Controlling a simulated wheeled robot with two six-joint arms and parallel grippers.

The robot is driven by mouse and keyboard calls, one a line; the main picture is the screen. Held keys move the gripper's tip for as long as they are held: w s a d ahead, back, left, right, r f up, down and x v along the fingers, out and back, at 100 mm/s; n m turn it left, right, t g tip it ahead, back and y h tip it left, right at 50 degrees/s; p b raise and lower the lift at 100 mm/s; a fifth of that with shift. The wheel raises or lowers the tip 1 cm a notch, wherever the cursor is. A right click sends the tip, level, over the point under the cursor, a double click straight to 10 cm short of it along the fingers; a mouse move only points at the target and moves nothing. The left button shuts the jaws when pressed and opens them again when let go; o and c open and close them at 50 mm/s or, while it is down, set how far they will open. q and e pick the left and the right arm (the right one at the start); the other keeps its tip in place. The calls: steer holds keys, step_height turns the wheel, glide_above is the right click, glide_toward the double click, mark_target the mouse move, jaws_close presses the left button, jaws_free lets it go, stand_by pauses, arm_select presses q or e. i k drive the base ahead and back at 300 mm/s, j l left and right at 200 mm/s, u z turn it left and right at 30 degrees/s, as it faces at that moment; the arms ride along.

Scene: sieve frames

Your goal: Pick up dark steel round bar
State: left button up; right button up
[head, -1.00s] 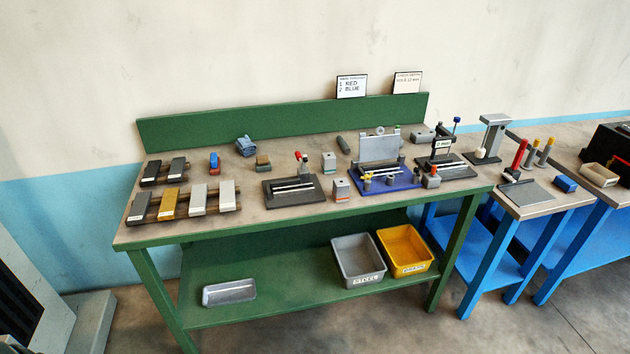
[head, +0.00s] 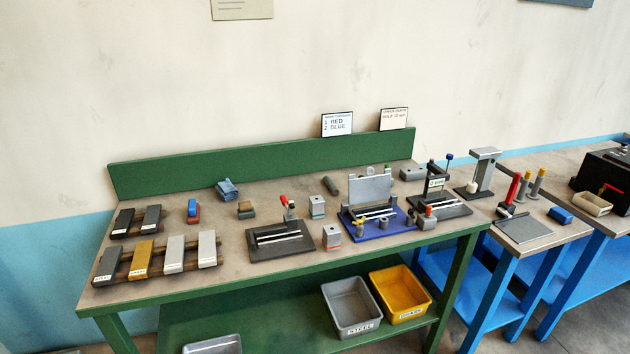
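A dark grey cylinder (head: 331,185), which looks like the dark steel round bar, lies on its side toward the back of the green bench (head: 262,158). It lies between a small grey block with a coloured band (head: 317,206) and the blue fixture with its grey upright plate (head: 370,189). Nothing visible touches it. Neither of my grippers shows in the head view.
A dark clamp fixture (head: 281,240) stands front centre. Several bars in racks (head: 174,252) fill the left end. A grey bin (head: 350,306) and a yellow bin (head: 400,293) sit on the lower shelf. Blue-legged tables (head: 520,262) stand at right.

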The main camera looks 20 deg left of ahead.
mark_target(328, 181)
steer(key=i+j+u, duration=0.2)
steer(key=i, duration=0.2)
steer(key=i+j+u, duration=0.4)
steer(key=i, duration=0.45)
